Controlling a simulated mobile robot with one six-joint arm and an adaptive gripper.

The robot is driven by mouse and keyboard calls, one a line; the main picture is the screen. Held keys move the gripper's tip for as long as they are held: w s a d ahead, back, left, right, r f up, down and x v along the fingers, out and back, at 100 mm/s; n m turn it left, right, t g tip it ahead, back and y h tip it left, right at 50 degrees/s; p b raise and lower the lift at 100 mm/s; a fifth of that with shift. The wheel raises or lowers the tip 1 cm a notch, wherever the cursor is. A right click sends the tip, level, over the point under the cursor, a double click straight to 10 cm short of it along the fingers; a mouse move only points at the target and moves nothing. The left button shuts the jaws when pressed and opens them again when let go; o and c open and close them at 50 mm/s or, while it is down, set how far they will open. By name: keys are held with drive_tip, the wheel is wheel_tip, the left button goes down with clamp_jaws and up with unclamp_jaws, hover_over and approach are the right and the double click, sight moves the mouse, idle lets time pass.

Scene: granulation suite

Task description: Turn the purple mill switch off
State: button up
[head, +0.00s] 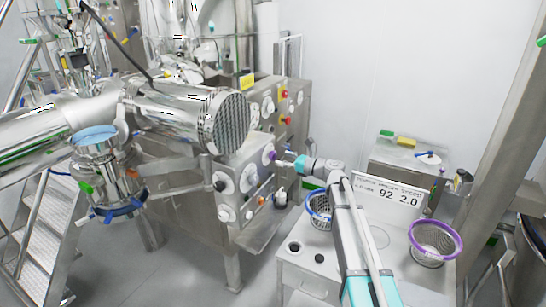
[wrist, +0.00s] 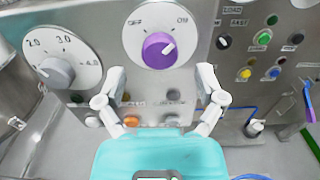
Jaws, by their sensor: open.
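The purple mill switch (wrist: 159,51) is a round knob on a white dial plate with OFF at upper left and ON at upper right. Its white pointer line points to the upper right, toward ON. In the head view the purple switch (head: 271,155) shows small on the side of the steel machine. My gripper (wrist: 160,77) is open and empty, with one finger on either side below the knob in the wrist view. The fingers look apart from the knob. In the head view my gripper (head: 286,160) faces the panel just right of the switch.
A grey knob on a numbered dial (wrist: 56,71) is left of the switch. Coloured buttons (wrist: 264,37) are to the right. An orange button (wrist: 131,121) sits below. A white bench with a purple-rimmed basket (head: 436,258) and a weight display (head: 390,196) stands beside my arm.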

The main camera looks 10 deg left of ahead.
sight(275, 156)
drive_tip(key=shift+x, duration=2.15)
drive_tip(key=c, duration=1.2)
drive_tip(key=shift+o, duration=0.2)
